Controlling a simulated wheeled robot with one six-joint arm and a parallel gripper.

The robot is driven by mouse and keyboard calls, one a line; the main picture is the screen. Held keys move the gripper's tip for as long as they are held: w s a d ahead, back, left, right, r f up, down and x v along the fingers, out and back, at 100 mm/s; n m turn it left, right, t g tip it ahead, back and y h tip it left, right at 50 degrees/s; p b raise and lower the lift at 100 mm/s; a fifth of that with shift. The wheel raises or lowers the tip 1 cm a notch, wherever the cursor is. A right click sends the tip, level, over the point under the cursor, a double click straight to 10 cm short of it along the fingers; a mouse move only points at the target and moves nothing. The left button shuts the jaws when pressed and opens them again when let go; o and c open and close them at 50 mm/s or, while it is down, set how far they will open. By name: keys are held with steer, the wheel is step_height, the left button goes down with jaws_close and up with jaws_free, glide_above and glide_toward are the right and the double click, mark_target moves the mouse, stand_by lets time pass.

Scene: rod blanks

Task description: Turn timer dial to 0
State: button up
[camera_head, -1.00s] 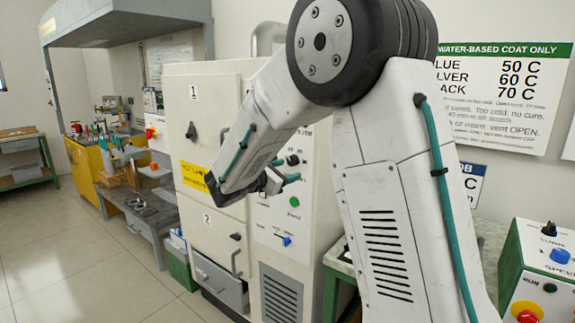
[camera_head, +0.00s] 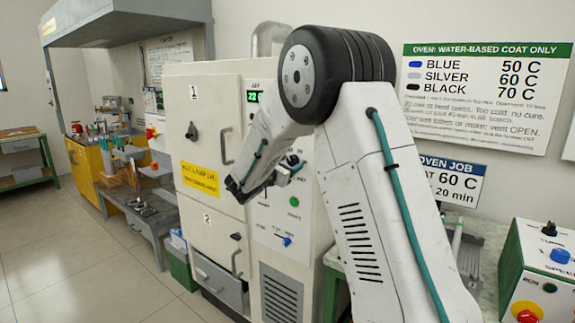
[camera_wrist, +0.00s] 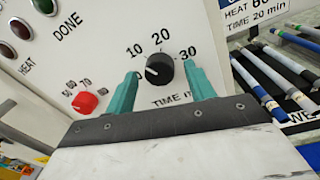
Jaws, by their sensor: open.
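The timer dial (camera_wrist: 160,69) is a small black knob on the white oven panel, with 10, 20 and 30 printed around it and "TIME" below. A white mark on it faces roughly left, below the 10. My gripper (camera_wrist: 162,73) is open, with one teal finger on each side of the dial. Whether the fingers touch it I cannot tell. In the head view my gripper (camera_head: 288,174) is at the oven (camera_head: 216,150) front, by the panel's upper knob.
A red knob (camera_wrist: 85,102) with its own scale sits left of the dial. A green button (camera_head: 294,202) and blue switch (camera_head: 287,241) are lower on the panel. Blue-ended rods (camera_wrist: 262,92) lie on a rack at the right. A control box (camera_head: 540,265) stands far right.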

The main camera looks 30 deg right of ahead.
steer(key=c, duration=1)
steer(key=shift+o, duration=0.2)
steer(key=shift+n, duration=0.3)
steer(key=n, duration=1)
steer(key=shift+r+n, duration=0.1)
steer(key=shift+n, duration=0.6)
steer(key=o, duration=1)
steer(key=shift+c, duration=0.2)
